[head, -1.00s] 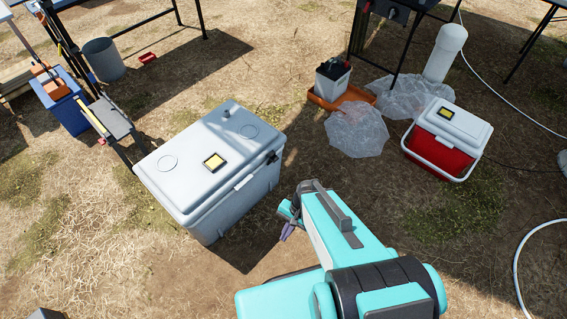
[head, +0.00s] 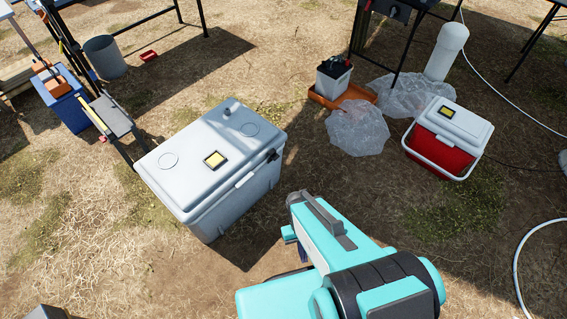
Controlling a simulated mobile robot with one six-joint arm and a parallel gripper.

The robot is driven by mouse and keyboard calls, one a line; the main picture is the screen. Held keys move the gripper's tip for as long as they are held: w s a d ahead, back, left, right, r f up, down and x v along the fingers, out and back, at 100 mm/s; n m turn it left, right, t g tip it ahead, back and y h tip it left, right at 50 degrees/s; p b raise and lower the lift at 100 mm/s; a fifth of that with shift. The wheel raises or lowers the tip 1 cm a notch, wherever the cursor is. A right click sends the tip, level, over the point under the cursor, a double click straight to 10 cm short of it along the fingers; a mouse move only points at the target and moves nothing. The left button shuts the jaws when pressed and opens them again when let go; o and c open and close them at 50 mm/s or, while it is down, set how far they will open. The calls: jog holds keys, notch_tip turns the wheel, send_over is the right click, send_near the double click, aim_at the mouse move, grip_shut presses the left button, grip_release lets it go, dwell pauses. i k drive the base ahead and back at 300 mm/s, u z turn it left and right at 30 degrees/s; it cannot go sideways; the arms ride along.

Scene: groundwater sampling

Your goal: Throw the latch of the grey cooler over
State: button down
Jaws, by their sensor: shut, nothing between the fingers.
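The grey cooler (head: 195,165) stands on the ground left of centre, with its lid down. A pale bar (head: 246,180) sits along the lid's right-hand front edge, and a small dark fitting (head: 272,156) is near the right corner. I cannot tell for sure which of them is the latch, or its position. My gripper (head: 303,254) is to the right of the cooler, apart from it in the picture. Its dark fingers are mostly hidden behind my arm; it is shut and empty.
A red and white cooler (head: 440,155) stands at the right, near crumpled clear plastic sheets (head: 358,128) and an orange tray (head: 318,98). A blue box (head: 68,108) and grey bucket (head: 104,57) are at the upper left. Bare dry ground lies around the grey cooler.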

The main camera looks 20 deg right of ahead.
aim_at(274, 155)
jog(key=u, duration=0.15)
jog(key=k, duration=0.65)
jog(key=u, duration=0.5)
jog(key=k, duration=0.7)
jog(key=u, duration=0.2)
jog(key=i, duration=0.9)
jog(key=u, duration=0.35)
